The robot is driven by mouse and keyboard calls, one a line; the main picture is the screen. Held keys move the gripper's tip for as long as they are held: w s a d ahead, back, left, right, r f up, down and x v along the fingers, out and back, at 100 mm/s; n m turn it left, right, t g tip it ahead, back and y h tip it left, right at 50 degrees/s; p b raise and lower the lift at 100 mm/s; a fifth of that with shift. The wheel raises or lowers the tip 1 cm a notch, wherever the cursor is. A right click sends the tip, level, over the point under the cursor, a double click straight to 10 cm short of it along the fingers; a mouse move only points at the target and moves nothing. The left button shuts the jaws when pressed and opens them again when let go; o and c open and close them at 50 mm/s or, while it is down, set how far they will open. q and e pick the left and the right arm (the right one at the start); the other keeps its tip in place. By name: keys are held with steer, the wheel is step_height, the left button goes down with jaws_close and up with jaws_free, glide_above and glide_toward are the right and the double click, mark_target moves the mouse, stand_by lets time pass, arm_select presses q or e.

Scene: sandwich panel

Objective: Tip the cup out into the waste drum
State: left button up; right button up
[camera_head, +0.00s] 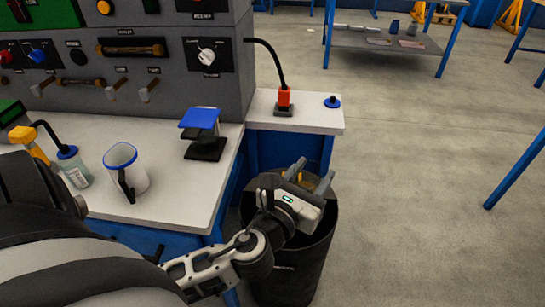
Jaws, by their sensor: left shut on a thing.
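The black waste drum (285,285) stands on the floor at the right end of the bench, its open mouth facing up. My left gripper (309,176) is over the drum's mouth, pointing away from me. It is shut on a small, partly hidden thing; a little brownish yellow shows between the fingers, and I cannot tell whether this is a cup. A white cup (132,180) with a blue rim and a dark handle stands upright on the bench, left of the gripper and apart from it. My right gripper is not in view.
The white bench top (185,195) also carries a clear bottle (74,168) and a blue-topped stand (202,135). A grey control panel (150,65) rises behind. A red plug (284,98) is on the side ledge. The floor right of the drum is clear.

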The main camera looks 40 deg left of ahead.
arm_select(q)
steer(key=w+a+f+m+g+y+p, duration=0.2)
steer(key=a+f+m, duration=0.4)
steer(key=f, duration=0.3)
steer(key=w+a+f+m+g+y+p, duration=0.2)
steer(key=a+f+m+y, duration=0.3)
steer(key=f+m, duration=0.3)
steer(key=shift+w+a+f+p, duration=0.35)
steer(key=shift+w+f+p, duration=0.3)
steer(key=shift+w+p, duration=0.15)
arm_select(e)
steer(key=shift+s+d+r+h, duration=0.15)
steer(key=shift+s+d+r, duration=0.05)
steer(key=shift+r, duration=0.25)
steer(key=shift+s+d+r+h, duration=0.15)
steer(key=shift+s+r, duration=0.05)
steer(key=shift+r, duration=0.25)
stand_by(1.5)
